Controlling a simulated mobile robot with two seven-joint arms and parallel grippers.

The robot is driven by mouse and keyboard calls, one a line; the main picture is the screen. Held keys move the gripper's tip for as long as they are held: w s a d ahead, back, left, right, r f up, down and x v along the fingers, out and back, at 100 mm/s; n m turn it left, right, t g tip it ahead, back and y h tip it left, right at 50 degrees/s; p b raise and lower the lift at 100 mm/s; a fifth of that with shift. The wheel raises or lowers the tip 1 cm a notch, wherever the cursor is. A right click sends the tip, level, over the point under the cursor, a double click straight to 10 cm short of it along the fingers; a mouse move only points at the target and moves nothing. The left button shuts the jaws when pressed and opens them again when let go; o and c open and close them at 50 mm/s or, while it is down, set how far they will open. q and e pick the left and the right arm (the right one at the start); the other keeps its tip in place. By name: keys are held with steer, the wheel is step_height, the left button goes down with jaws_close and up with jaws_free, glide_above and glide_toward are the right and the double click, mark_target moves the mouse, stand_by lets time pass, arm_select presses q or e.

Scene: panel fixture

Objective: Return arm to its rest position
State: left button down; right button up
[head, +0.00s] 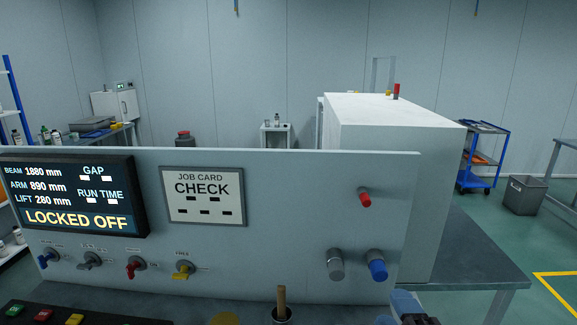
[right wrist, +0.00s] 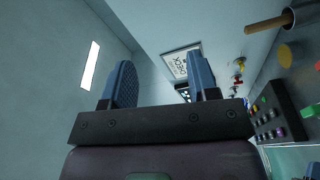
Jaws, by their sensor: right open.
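My right gripper (head: 406,310) shows only in part at the bottom edge of the head view, to the right of the panel's lower knobs. In the right wrist view its two blue fingers (right wrist: 161,82) stand apart with nothing between them. The grey panel (head: 280,215) stands upright in front of me. Its display (head: 70,195) reads LOCKED OFF, and a job card (head: 202,197) reads CHECK. My left gripper is not in view.
The panel carries a red knob (head: 365,197), a grey knob (head: 336,264), a blue knob (head: 377,266) and several colored valves at the left. A wooden handle (head: 281,300) stands in a dark cup in front. A white cabinet (head: 390,125) is behind.

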steer(key=s+d+f+m+g+h, duration=0.4)
steer(key=s+d+f+m+g, duration=0.3)
steer(key=f+m, duration=0.35)
steer(key=s+d+f+m+g, duration=0.4)
steer(key=s+f+m+g, duration=0.3)
steer(key=s, duration=0.5)
steer(key=w+f+n+t+y, duration=0.1)
steer(key=w+f+t, duration=0.6)
steer(key=f, duration=0.5)
steer(key=shift+a+n+t+y, duration=0.15)
steer(key=shift+n+t+y, duration=0.15)
steer(key=shift+n, duration=0.05)
steer(key=shift+w, duration=0.1)
steer(key=shift+c, duration=1.1)
steer(key=shift+a, duration=0.1)
